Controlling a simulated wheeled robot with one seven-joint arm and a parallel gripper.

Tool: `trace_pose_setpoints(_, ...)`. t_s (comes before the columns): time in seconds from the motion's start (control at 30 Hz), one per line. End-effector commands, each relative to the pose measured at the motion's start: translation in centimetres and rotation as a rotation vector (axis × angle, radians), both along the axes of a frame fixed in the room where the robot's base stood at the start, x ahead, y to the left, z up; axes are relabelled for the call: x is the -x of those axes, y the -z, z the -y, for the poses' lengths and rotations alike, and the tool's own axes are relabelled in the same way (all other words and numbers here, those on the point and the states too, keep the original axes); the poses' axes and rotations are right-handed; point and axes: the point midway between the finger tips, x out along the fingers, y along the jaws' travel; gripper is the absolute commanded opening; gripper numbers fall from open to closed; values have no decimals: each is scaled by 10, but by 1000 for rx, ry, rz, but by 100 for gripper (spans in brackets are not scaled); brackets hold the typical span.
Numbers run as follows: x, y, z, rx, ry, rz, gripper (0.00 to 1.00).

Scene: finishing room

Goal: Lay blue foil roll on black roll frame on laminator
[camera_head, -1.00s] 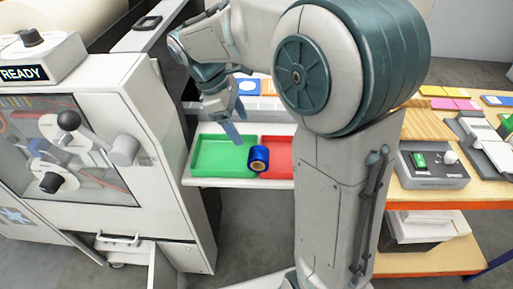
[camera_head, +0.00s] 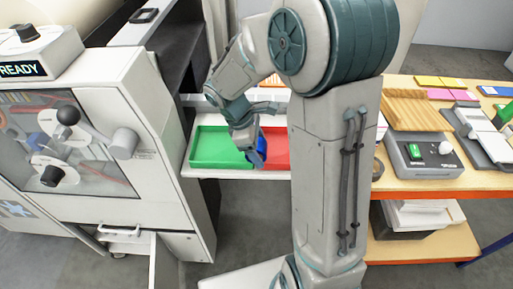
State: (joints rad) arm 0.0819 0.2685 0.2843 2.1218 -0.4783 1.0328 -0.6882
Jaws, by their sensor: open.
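The blue foil roll (camera_head: 262,149) lies at the border between the green tray (camera_head: 220,166) and the red tray (camera_head: 278,167). It is partly hidden by my gripper (camera_head: 254,150), which is open with its fingers down around or right beside the roll. I cannot tell whether the fingers touch it. The laminator (camera_head: 130,75) is the big white machine at the left, with a window, black knobs and a READY sign. I cannot make out a black roll frame on it for certain.
A wooden workbench (camera_head: 470,182) at the right holds a grey control box (camera_head: 425,170), a ribbed wooden rack (camera_head: 415,110) and coloured card stacks (camera_head: 442,83). A white shelf (camera_head: 235,173) carries the trays. Grey floor (camera_head: 240,225) is open in front of it.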

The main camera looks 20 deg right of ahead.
Motion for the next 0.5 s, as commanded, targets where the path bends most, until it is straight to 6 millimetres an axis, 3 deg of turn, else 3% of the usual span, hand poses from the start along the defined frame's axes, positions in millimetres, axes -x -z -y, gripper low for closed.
trace_pose_setpoints(0.23,0,2,1,0,0,0,71)
trace_pose_setpoints(0.27,0,2,1,0,1,0,65)
trace_pose_setpoints(0.4,0,2,1,0,0,0,26)
trace_pose_setpoints(0.5,0,2,1,0,0,0,17)
